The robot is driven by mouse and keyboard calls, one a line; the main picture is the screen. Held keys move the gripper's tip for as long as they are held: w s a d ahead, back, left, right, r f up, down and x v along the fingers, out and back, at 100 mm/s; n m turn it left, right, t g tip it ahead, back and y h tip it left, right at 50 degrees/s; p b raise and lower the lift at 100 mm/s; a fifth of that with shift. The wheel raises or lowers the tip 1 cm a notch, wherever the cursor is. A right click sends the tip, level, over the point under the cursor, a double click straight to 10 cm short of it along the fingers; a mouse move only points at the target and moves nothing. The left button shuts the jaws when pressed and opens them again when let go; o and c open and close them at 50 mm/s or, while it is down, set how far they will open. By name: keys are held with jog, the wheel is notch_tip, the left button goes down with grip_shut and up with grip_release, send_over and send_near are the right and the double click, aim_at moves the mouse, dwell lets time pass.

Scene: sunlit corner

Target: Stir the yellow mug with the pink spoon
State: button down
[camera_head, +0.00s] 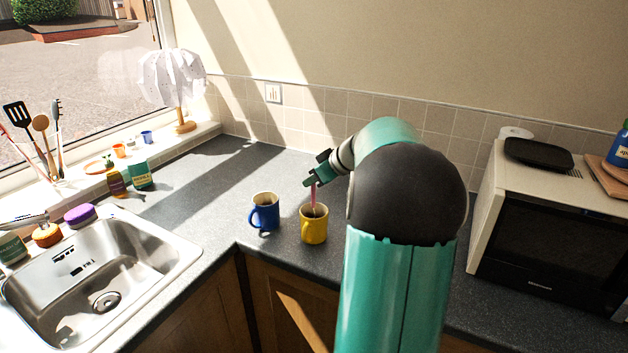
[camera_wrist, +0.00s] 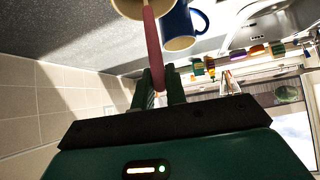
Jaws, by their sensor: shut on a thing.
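The yellow mug (camera_head: 314,228) stands upright on the dark worktop, left of my arm. My gripper (camera_head: 313,182) is above it, shut on the pink spoon (camera_head: 313,197). The spoon points down, and its lower end goes into the mug opening in the head view. In the wrist view the spoon (camera_wrist: 152,45) runs from between my fingers (camera_wrist: 160,88) to the mug (camera_wrist: 130,8), which is cut off by the top edge. The spoon's bowl is hidden inside the mug. A blue mug (camera_head: 265,212) stands just left of the yellow one.
A steel sink (camera_head: 105,270) lies at the left, with sponges and bottles behind it. A white lamp (camera_head: 172,82) stands on the sill. A microwave (camera_head: 545,225) with a black plate (camera_head: 538,153) on top is at the right. The worktop behind the mugs is clear.

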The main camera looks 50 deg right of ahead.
jog(key=shift+r, duration=4.55)
jog(key=shift+r, duration=2.5)
